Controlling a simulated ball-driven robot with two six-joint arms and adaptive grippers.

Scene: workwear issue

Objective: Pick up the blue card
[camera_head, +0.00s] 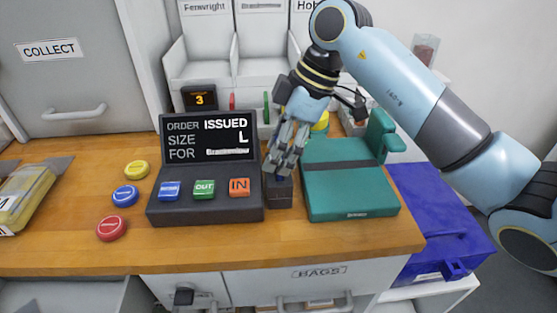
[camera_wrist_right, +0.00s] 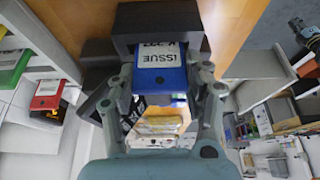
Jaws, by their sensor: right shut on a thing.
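The blue card (camera_wrist_right: 165,77) shows in the right wrist view, with a white label reading ISSUE on it. One end of it is at a dark grey block (camera_wrist_right: 150,22); I cannot tell how deep it sits there. My right gripper (camera_wrist_right: 160,92) is shut on the card, one finger on each side. In the head view my right gripper (camera_head: 281,172) points down over the small dark block (camera_head: 279,193) beside the console. The card is hidden there by the fingers. My left gripper is not in view.
A dark console (camera_head: 205,210) with blue, green and orange buttons stands left of the block. A teal case (camera_head: 350,193) lies close on the right. Yellow, blue and red discs (camera_head: 111,228) lie at the left. The wooden counter (camera_head: 60,235) is clear in front.

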